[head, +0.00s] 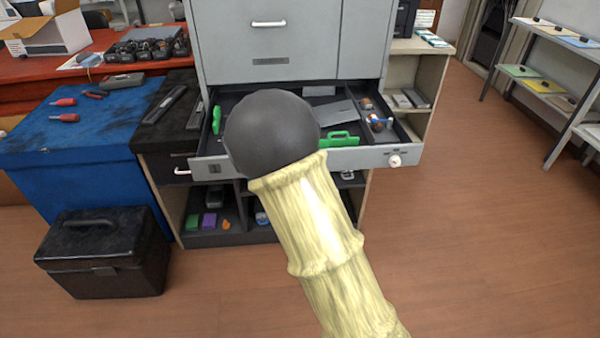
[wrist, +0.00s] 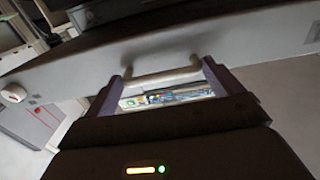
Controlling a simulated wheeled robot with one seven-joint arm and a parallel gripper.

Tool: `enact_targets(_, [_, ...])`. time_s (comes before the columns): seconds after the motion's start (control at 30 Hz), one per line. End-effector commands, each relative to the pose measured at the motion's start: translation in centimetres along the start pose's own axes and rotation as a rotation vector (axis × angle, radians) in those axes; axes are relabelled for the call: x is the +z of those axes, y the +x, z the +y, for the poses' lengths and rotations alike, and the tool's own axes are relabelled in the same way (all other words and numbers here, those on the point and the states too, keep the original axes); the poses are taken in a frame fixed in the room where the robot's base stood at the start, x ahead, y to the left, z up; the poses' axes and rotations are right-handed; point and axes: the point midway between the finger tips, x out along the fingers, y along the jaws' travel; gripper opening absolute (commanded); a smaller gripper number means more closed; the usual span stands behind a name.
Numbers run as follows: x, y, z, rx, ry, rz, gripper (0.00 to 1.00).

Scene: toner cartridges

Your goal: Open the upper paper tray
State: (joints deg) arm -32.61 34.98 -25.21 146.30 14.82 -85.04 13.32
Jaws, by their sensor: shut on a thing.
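A grey drawer (head: 350,158), seemingly the paper tray, stands pulled out below the large grey cabinet (head: 290,45) in the head view. Its dark inside holds green-handled pieces and small loose items. My arm covers the middle of its front and hides my gripper there. In the wrist view, my gripper (wrist: 162,74) has its fingers at the two ends of a pale bar handle (wrist: 160,79) on the drawer front (wrist: 245,36) and is shut on it. A white round knob (head: 394,161) is on the drawer front; it also shows in the wrist view (wrist: 13,95).
A closed upper front with its own handle (head: 268,23) is above the drawer. Open shelves with small items are below. A blue cabinet (head: 75,160) and a black case (head: 105,255) stand at left. White shelves (head: 560,75) are at right. Wooden floor (head: 480,230) is clear.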

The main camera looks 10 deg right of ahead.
Motion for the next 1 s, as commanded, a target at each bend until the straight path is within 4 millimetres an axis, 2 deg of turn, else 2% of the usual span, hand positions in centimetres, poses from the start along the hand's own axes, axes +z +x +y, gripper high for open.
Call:
enact_targets(0.03, [0.04,-0.02,0.62,0.017,-0.005,-0.003,0.94])
enact_targets(0.07, [0.04,-0.02,0.63,0.018,-0.005,-0.003,0.99])
enact_targets(0.1, [0.04,-0.01,0.6,0.017,-0.005,-0.002,1.0])
enact_targets(1.0, [-0.41,-0.79,-0.15,0.008,-0.002,-0.001,1.0])
